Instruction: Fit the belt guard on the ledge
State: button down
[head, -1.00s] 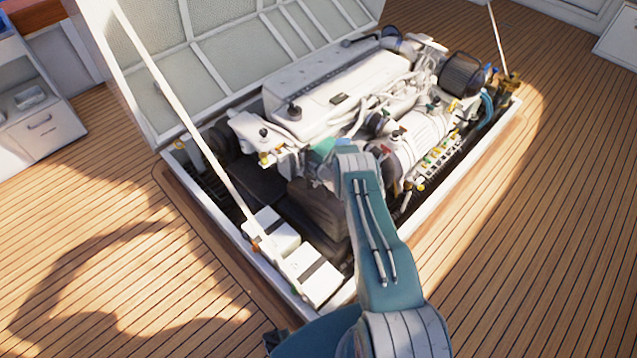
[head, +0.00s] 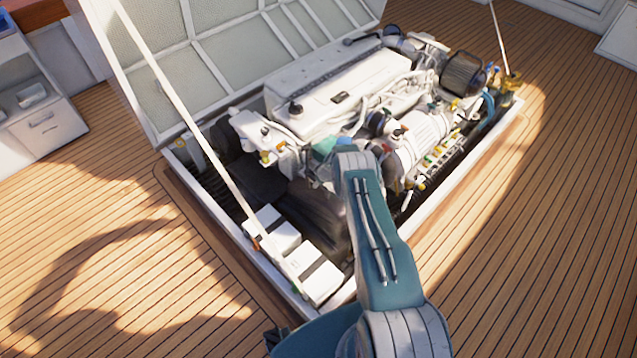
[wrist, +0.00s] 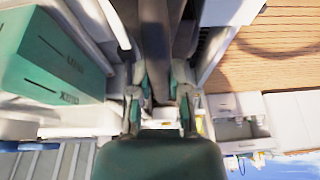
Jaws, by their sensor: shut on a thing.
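My gripper (wrist: 160,100) is shut on a dark, narrow piece (wrist: 158,40) in the wrist view. The piece runs up and away from the fingertips; it seems to be the belt guard, but its full shape does not show. In the head view my arm reaches down into the open engine hatch, and its own links hide the gripper and the held piece. The white engine (head: 340,85) fills the far part of the hatch. I cannot make out which surface is the ledge, nor whether the held piece touches anything.
A green box (wrist: 45,50) with lettering is at the left in the wrist view. White boxes (head: 320,282) stand at the hatch's near left corner. A thin pole (head: 185,125) crosses the left side up to the raised lid (head: 230,50). The wooden deck (head: 510,240) is clear at right.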

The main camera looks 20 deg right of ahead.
jog(key=shift+w, duration=0.1)
jog(key=c, duration=0.5)
grip_release()
jog(key=shift+f, duration=0.1)
jog(key=v, duration=1.2)
